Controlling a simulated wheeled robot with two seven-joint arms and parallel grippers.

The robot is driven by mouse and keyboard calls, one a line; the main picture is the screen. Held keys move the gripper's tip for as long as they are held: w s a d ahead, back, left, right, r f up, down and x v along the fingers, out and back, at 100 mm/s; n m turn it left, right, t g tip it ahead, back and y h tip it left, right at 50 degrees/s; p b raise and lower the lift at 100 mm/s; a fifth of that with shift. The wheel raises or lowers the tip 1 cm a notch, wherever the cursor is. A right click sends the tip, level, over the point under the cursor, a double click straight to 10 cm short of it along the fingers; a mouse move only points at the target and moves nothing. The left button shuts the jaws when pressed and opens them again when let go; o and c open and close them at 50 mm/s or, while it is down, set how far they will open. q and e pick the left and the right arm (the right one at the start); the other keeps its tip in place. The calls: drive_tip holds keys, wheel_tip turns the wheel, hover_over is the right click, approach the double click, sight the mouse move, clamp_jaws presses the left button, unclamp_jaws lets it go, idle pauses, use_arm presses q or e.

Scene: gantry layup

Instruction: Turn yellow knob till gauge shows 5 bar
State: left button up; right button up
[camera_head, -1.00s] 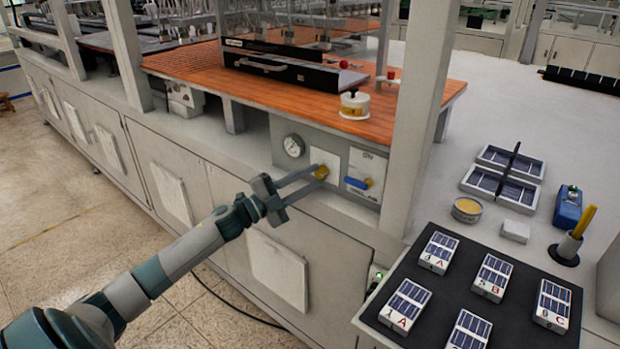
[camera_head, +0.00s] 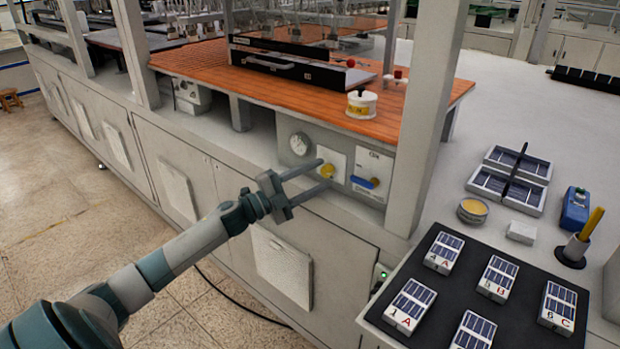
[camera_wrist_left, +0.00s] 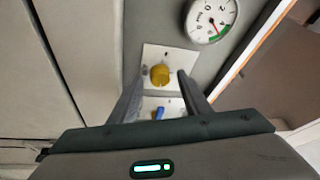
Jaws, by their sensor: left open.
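The yellow knob (camera_head: 327,171) sits on a white plate on the bench's front panel. My left gripper (camera_head: 325,173) is open, with its fingertips on either side of the knob in the head view. In the left wrist view the knob (camera_wrist_left: 160,74) shows between the tips, with visible gaps on both sides. The round gauge (camera_head: 299,144) is up and left of the knob in the head view. In the left wrist view the gauge (camera_wrist_left: 213,18) is partly cut off at the top; its needle is too small to read surely. My right gripper is not in view.
A blue-handled valve (camera_head: 365,182) is right of the knob on the same panel. It also shows below the knob in the wrist view (camera_wrist_left: 158,113). A white post (camera_head: 425,120) stands further right. A black mat (camera_head: 463,290) with several solar-cell blocks lies at front right.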

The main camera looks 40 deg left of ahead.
use_arm(q)
drive_tip(key=shift+s+a+f, duration=0.1)
drive_tip(key=shift+s, duration=0.1)
drive_tip(key=shift+s+a+f, duration=0.2)
drive_tip(key=shift+s+a, duration=0.05)
drive_tip(key=shift+s, duration=0.25)
drive_tip(key=b+v, duration=0.3)
drive_tip(key=v, duration=1.2)
drive_tip(key=shift+s+a, duration=0.2)
drive_tip(key=shift+s, duration=0.15)
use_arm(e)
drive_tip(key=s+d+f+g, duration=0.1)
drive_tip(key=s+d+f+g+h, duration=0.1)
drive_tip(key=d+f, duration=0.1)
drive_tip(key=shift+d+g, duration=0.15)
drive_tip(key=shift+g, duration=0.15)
